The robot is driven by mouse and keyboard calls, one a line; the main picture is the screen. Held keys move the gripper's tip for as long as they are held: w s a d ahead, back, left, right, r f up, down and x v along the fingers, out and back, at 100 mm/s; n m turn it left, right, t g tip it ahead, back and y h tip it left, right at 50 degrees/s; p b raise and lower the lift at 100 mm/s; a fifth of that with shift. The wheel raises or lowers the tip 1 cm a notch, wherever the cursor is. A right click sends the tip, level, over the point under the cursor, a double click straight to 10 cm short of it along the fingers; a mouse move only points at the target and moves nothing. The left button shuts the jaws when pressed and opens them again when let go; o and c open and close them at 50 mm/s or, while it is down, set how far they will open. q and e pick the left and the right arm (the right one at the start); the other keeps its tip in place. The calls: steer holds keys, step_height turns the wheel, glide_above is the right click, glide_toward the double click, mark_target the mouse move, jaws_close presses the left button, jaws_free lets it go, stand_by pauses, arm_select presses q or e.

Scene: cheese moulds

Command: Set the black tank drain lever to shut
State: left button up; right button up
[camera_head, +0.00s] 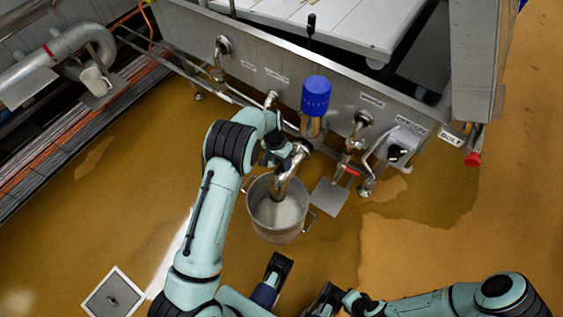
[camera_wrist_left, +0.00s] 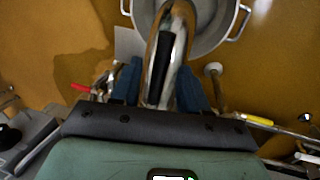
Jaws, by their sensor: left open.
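The black drain lever (camera_wrist_left: 161,62) shows as a dark grip lying along the shiny curved drain pipe (camera_wrist_left: 178,30) in the left wrist view. My left gripper (camera_wrist_left: 158,85) is open there, with one blue finger on each side of the lever and pipe. I cannot tell whether either finger touches. In the head view my left gripper (camera_head: 284,150) is at the tank's front outlet, above the drain pipe (camera_head: 288,172), and the lever is hidden by my arm. My right gripper (camera_head: 328,298) is low at the bottom edge, partly cut off, its jaws unclear.
A metal pot (camera_head: 278,222) with pale contents stands under the spout. The steel tank (camera_head: 245,60) carries a blue-capped fitting (camera_head: 315,95), a red-handled valve (camera_head: 350,170) and a black knob (camera_head: 397,152) to the right. The floor at left is open.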

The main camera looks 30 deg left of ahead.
arm_select(q)
steer(key=shift+f, duration=0.2)
jaws_close()
